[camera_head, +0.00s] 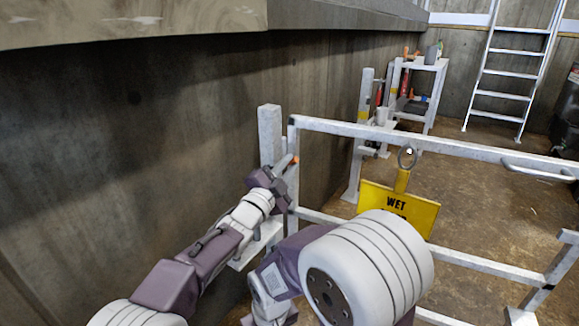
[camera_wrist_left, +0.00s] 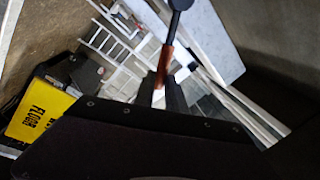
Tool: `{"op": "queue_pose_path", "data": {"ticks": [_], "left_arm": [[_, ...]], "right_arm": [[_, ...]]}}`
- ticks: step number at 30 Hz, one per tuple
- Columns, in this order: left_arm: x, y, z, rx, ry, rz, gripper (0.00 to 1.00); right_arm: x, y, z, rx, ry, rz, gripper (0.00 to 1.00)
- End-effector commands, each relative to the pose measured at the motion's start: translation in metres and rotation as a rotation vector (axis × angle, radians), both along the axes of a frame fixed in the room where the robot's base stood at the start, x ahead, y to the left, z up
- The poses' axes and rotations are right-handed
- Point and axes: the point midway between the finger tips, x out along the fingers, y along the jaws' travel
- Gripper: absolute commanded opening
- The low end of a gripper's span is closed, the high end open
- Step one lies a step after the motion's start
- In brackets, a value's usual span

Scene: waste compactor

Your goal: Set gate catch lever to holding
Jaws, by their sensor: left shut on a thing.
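In the left wrist view the lever (camera_wrist_left: 167,52) shows as a dark rod with an orange-brown grip. My left gripper (camera_head: 282,176) is shut on the lever at the post; its dark fingers (camera_wrist_left: 168,88) are around the grip in the wrist view. The white tubular gate (camera_head: 440,143) stands beside the post. The catch behind my gripper is mostly hidden. My right gripper is out of view.
A yellow wet-floor sign (camera_head: 402,207) hangs on the gate from a ring. A concrete wall (camera_head: 150,130) runs close along the left. A white rack (camera_head: 428,90) and a ladder (camera_head: 510,70) stand beyond. The floor past the gate is mostly clear.

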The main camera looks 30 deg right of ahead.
Motion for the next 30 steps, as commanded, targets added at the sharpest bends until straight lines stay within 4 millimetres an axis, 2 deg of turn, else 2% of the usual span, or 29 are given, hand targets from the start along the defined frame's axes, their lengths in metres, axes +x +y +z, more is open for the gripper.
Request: {"op": "queue_pose_path", "data": {"ticks": [14,15,17,18,30], "left_arm": [[0.0005,0.0001,-0.0013,0.005,-0.012,0.0,0.0],[0.0005,0.0002,-0.0012,0.005,-0.012,0.0,0.19],[0.0005,0.0002,-0.0012,0.005,-0.012,0.0,0.35],[0.0005,0.0002,-0.0012,0.005,-0.012,0.0,0.38],[-0.0023,0.0058,-0.0008,0.006,-0.012,-0.001,0.38]], "right_arm": [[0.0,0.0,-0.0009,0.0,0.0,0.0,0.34],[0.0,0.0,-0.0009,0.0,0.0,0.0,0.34],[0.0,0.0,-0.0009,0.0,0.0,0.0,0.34],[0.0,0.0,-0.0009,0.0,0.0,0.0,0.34],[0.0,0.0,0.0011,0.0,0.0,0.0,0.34]]}}
